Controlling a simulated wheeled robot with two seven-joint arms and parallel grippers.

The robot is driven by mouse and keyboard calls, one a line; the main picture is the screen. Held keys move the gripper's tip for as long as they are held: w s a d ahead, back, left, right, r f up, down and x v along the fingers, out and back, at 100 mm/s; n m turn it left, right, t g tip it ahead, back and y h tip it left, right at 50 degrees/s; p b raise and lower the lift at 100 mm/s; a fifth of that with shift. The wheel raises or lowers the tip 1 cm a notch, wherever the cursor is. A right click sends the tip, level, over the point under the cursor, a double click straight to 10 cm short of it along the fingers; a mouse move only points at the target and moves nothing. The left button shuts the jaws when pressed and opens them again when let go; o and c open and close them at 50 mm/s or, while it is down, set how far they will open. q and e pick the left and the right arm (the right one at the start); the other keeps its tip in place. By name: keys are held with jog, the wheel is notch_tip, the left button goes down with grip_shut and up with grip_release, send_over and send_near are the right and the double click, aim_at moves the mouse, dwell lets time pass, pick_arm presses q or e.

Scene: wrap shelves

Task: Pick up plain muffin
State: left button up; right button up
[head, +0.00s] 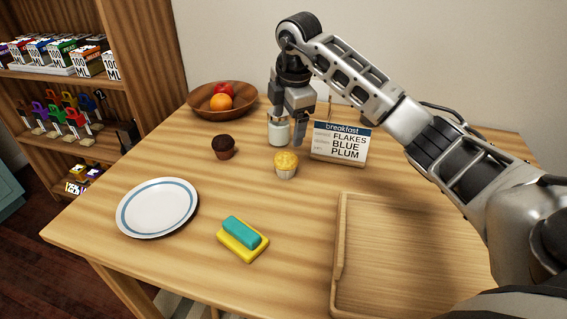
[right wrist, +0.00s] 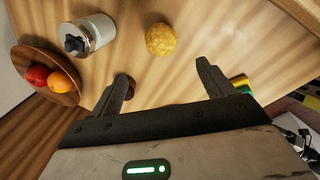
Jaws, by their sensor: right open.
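The plain muffin (head: 286,165) is yellow with a pale wrapper and stands upright on the wooden table, near the middle in the head view. In the right wrist view the muffin (right wrist: 160,39) is seen from above, beyond the fingertips. My right gripper (head: 288,137) points down above and behind the muffin, apart from it. In the right wrist view its two fingers (right wrist: 165,72) are spread with nothing between them. A dark chocolate muffin (head: 223,147) stands to the left of the plain one. My left gripper is not in view.
A glass jar (head: 278,133) stands close behind the muffin, with a breakfast sign (head: 339,143) to its right. Also on the table are a fruit bowl (head: 207,105), a plate (head: 157,207), a sponge (head: 242,238) and a wooden tray (head: 341,250). Clear table lies in front of the muffin.

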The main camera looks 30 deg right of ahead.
aim_at(286, 156)
jog(key=x, duration=0.6)
jog(key=shift+f, duration=0.3)
jog(key=shift+d+x, duration=0.2)
jog(key=shift+x, duration=2.5)
jog(key=shift+s, duration=0.2)
jog(key=c, duration=1.1)
